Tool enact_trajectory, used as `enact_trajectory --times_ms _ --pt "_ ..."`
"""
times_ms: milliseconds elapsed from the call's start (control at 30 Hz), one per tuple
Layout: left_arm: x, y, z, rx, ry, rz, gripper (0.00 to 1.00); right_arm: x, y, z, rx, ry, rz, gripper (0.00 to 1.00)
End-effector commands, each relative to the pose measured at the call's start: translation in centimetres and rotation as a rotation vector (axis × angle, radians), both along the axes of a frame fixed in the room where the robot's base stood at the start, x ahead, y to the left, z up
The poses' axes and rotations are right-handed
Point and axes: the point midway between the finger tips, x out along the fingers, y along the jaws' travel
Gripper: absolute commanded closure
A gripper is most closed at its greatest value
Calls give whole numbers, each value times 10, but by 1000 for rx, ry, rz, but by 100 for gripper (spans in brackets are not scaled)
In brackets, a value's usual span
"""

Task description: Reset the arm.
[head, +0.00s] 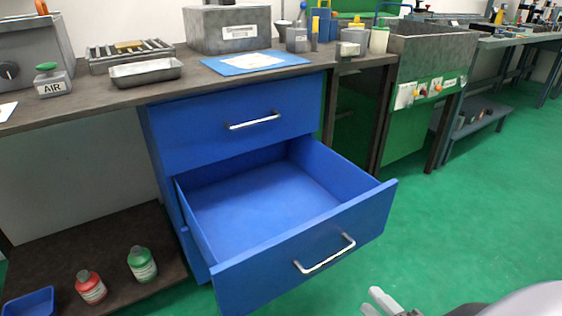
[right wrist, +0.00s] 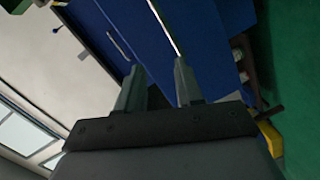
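My right gripper (head: 384,303) is at the bottom right of the head view, in front of and to the right of the open drawer, apart from it. In the right wrist view its two fingers (right wrist: 158,85) stand apart with nothing between them. My left gripper is not in view. A blue drawer (head: 300,245) with a silver handle (head: 325,254) is pulled out, and its inside looks empty. The blue drawer above it (head: 235,128), with its own handle (head: 253,121), is shut.
The bench top (head: 190,78) holds a metal tray (head: 146,73), a grey box (head: 228,29), a blue sheet (head: 254,62) and an AIR button box (head: 52,80). A red bottle (head: 90,288) and a green bottle (head: 142,264) stand on the low shelf. Green floor (head: 455,215) at right is clear.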

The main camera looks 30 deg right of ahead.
Motion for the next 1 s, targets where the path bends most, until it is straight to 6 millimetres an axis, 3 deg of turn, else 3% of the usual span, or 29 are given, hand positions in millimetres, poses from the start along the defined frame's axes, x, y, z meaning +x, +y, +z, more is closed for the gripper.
enact_trajectory --times_ms 100,233,367,500,567,1000 --pt "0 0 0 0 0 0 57 31 31 11 287 15 -59 64" --pt "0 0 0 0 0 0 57 50 77 13 608 110 -92 64" --pt "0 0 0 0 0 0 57 54 132 13 883 270 -87 64" --pt "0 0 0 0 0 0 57 40 196 16 1112 495 -54 64" --pt "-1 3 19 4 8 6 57 38 192 32 1114 505 -75 64" --pt "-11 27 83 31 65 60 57 28 167 95 1095 519 -162 64"
